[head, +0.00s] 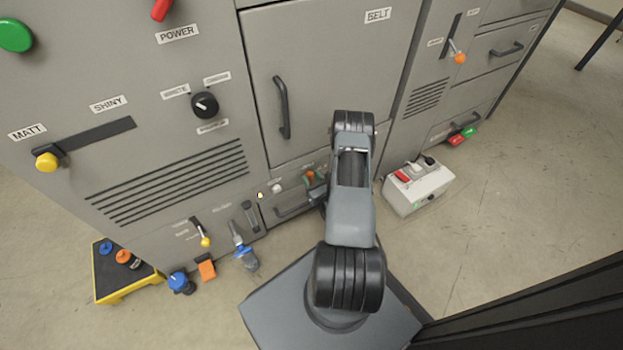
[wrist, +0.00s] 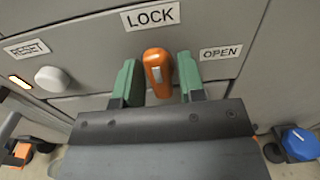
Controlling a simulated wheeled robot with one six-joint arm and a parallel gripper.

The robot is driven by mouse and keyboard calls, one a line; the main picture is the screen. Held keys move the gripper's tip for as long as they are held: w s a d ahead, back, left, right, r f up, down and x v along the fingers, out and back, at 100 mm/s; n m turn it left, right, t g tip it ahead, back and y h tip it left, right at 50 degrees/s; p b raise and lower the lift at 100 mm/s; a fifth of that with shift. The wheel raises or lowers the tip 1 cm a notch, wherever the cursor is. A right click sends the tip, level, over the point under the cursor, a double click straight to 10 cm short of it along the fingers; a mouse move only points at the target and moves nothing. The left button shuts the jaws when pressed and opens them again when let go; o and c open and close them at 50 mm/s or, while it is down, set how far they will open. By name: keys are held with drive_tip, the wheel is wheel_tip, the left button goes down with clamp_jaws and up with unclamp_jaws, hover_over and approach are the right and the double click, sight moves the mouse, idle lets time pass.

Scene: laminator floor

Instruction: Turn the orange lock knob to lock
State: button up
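The orange lock knob (wrist: 157,68) is on the grey panel in the wrist view, below the LOCK label (wrist: 150,16) and left of the OPEN label (wrist: 221,53). Its long body runs roughly up and down in the picture, with a pale mark on its face. My gripper (wrist: 156,84) has its two green fingers on either side of the knob. A gap shows at the right finger; contact at the left finger is unclear. In the head view the knob (head: 309,174) shows small beside my arm.
A white button (wrist: 52,79) under the RESET label and an amber light (wrist: 20,82) are left of the knob. A drawer handle (head: 292,210) is below it. A grey box with switches (head: 418,190) stands on the floor at right. A yellow-edged platform (head: 118,291) is at left.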

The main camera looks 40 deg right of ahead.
drive_tip(key=shift+o, duration=1.3)
drive_tip(key=s+a+p, duration=0.2)
drive_tip(key=s+p, duration=0.1)
drive_tip(key=s, duration=1)
drive_tip(key=shift+s, duration=0.35)
drive_tip(key=shift+d+r, duration=0.1)
